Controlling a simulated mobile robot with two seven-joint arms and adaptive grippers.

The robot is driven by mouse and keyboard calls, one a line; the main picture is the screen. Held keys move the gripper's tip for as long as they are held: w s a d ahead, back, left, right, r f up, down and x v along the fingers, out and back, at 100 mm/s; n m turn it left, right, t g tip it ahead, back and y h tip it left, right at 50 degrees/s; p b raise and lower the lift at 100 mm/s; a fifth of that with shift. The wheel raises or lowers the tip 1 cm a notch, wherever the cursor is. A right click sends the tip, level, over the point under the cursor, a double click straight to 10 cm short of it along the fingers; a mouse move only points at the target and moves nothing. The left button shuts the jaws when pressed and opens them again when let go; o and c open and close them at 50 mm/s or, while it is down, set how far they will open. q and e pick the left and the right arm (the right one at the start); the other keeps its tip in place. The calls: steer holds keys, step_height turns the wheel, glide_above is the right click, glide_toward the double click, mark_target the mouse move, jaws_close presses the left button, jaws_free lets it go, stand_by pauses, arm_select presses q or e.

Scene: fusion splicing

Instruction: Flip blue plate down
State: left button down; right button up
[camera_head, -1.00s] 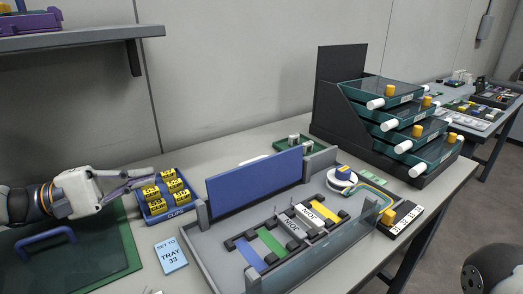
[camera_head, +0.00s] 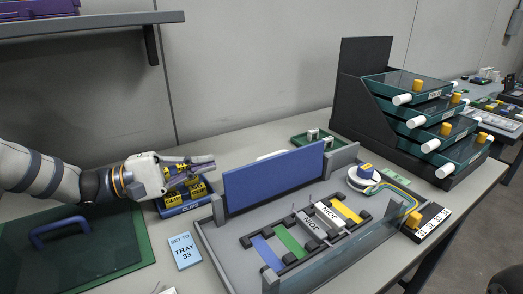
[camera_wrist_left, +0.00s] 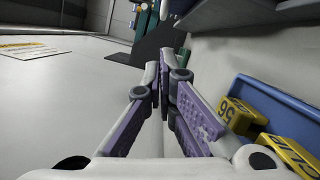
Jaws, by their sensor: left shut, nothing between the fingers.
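The blue plate (camera_head: 275,177) stands upright along the back side of the grey splicing tray (camera_head: 224,247), between two grey end posts. My left gripper (camera_head: 212,163) is shut and empty. It hovers over the blue clip bin (camera_head: 170,211), to the left of the plate and apart from it. In the left wrist view the closed fingers (camera_wrist_left: 165,75) have purple pads, with the blue bin (camera_wrist_left: 268,105) and its yellow blocks to their right. My right gripper is not clearly in view; only a dark rounded part shows at the lower right corner.
Blue, green, white and yellow pieces (camera_head: 287,239) sit in the tray behind a clear front panel (camera_head: 340,255). A black rack with green drawers (camera_head: 430,110) stands at the right. A card (camera_head: 184,250) and a green board with a blue handle (camera_head: 65,229) lie left.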

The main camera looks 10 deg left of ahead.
mark_target(275, 172)
arm_select(q)
steer(key=x, duration=1.2)
steer(key=shift+w+d, duration=0.15)
steer(key=shift+d, duration=0.1)
steer(key=shift+r, duration=0.1)
steer(key=shift+d+r+m, duration=0.1)
steer(key=shift+d+m, duration=0.05)
steer(key=shift+m, duration=0.15)
steer(key=shift+s, duration=0.2)
